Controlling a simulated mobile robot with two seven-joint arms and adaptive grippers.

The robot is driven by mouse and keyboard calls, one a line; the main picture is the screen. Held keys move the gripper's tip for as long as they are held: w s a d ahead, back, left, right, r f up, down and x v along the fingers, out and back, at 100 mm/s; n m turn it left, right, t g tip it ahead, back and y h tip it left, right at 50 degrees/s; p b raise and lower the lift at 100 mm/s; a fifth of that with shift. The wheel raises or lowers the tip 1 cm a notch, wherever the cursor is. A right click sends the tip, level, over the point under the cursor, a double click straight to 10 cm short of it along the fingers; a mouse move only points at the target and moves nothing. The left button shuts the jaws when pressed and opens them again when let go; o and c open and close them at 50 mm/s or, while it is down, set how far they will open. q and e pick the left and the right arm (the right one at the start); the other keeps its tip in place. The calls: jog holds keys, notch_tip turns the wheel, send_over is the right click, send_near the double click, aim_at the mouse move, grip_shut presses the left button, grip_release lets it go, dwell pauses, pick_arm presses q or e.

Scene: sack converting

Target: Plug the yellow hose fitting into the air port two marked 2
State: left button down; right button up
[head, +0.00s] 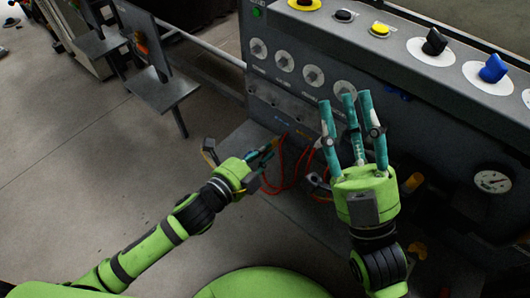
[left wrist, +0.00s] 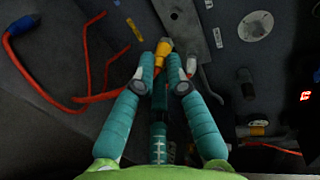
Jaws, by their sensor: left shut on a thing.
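My left gripper (left wrist: 163,80) is shut on the yellow hose fitting (left wrist: 163,48), which sticks out past the fingertips towards a dark grey panel. In the head view my left gripper (head: 268,150) is low in front of the machine, and its fingertips are hard to make out. A port marked 2 cannot be read in either view. A small yellow label (left wrist: 133,29) and a white label (left wrist: 218,38) are on the panel near the fitting. Whether the fitting touches anything is unclear. My right gripper (head: 350,118) is raised, open and empty, with its fingers apart.
Red hoses (head: 284,175) hang beside my left gripper. A blue fitting (left wrist: 24,24) ends a red hose at the upper left. A metal bracket (left wrist: 195,45) is right of the held fitting. The machine's control panel (head: 400,70) carries knobs, and a gauge (head: 492,181) is at right.

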aim_at(277, 140)
jog(key=shift+w, duration=0.1)
pick_arm(q)
jog(key=x, duration=0.1)
jog(key=p+x, duration=0.1)
jog(key=shift+w+d+r, duration=0.25)
jog(key=shift+w, duration=0.05)
jog(key=shift+w+d, duration=0.25)
jog(key=shift+w, duration=0.1)
jog(key=shift+r+x, duration=0.15)
jog(key=shift+x, duration=0.5)
jog(key=shift+r+x, duration=0.1)
jog(key=shift+x, duration=0.5)
pick_arm(e)
jog(key=w+f+m+g+h, duration=0.1)
jog(key=w+f+g+h, duration=0.1)
jog(key=w+f+h, duration=0.1)
jog(key=shift+w+d+f+g, duration=0.3)
jog(key=shift+w+f+g, duration=0.1)
jog(key=shift+f, duration=0.45)
pick_arm(q)
jog(key=shift+p, duration=0.9)
pick_arm(e)
jog(key=shift+r, duration=0.9)
pick_arm(q)
jog(key=shift+r+x, duration=0.2)
jog(key=shift+x, duration=0.85)
pick_arm(e)
jog(key=shift+f, duration=0.1)
